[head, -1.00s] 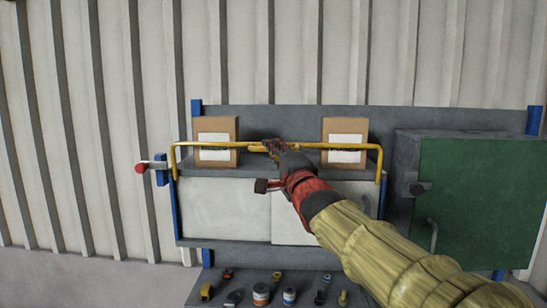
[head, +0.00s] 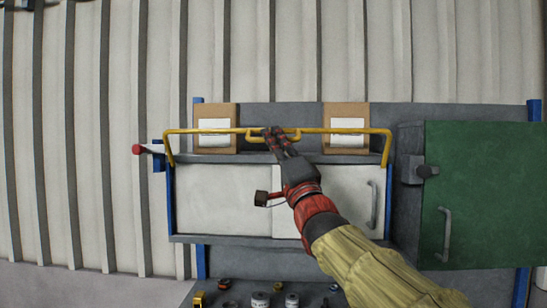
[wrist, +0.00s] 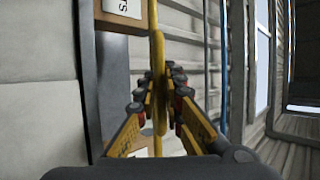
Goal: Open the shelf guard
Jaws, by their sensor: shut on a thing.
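The shelf guard is a yellow bar (head: 215,131) with bent ends, across the front of the upper shelf. A small yellow handle loop (head: 290,136) sits at its middle. My gripper (head: 272,131) is at this handle in the head view and covers part of it. In the wrist view my gripper (wrist: 166,88) has its dark-tipped fingers on either side of a yellow bar (wrist: 158,60), shut on it. A red knob (head: 137,149) on a rod sticks out left of the guard, by a blue bracket (head: 158,155).
Two cardboard boxes (head: 217,111) (head: 345,112) with white labels stand on the shelf behind the guard. Pale sliding doors (head: 222,200) are below. A green cabinet door (head: 490,190) stands at right. Several small items lie on the lower ledge (head: 213,285).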

